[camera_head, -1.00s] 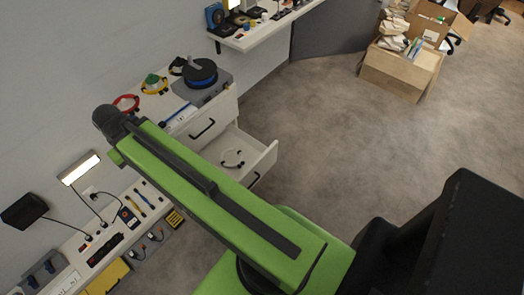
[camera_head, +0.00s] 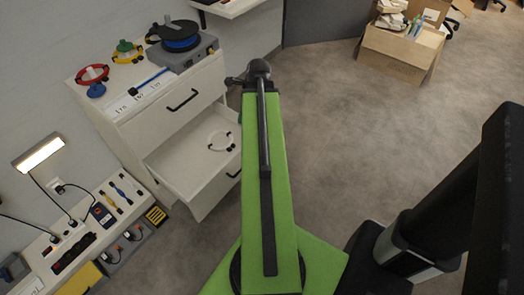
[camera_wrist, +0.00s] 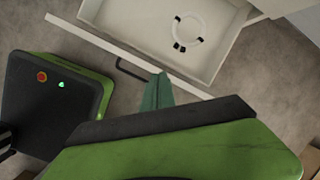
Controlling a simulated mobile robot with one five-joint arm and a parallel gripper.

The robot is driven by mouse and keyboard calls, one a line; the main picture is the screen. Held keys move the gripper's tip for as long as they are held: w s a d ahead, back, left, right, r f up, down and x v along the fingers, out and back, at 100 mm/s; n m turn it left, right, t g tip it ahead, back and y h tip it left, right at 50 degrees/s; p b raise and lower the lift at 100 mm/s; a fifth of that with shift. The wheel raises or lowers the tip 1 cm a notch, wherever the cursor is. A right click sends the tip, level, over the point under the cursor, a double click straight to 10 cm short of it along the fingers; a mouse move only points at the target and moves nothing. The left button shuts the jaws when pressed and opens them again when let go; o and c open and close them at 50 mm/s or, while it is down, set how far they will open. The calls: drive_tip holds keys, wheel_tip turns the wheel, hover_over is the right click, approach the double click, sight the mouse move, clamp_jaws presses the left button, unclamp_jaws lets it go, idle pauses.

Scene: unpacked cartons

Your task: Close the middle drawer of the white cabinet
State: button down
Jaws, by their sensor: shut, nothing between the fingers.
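The white cabinet (camera_head: 112,124) stands against the wall at the left in the head view. Its top drawer (camera_head: 176,112), with a dark handle, is shut. The drawer below it, the middle drawer (camera_head: 207,190), is pulled out. A white ring with dark clips lies inside. In the wrist view the open middle drawer (camera_wrist: 129,50) is at the top, with its front panel and dark handle facing my arm. My gripper (camera_wrist: 157,92) shows as narrow teal fingers, shut and empty, close to the handle in the picture; contact cannot be told. The head view does not clearly show the fingers.
On the cabinet top are a grey box with a blue and black spool (camera_head: 180,40) and coloured rings. A low white bench (camera_head: 75,238) with tools and a lamp stands at the left. An open carton (camera_head: 400,52) is at the back right. The carpet between is clear.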

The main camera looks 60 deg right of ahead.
drive_tip(key=s+d+f+m+t+h+b, duration=0.1)
drive_tip(key=s+d+f+m+b, duration=0.4)
drive_tip(key=s+d+m, duration=0.5)
drive_tip(key=w+f+n+b, duration=0.1)
drive_tip(key=w+f+b, duration=0.6)
drive_tip(key=f, duration=0.3)
drive_tip(key=shift+a+f+n+b, duration=0.2)
drive_tip(key=shift+f+n+b, duration=0.15)
drive_tip(key=shift+b, duration=0.25)
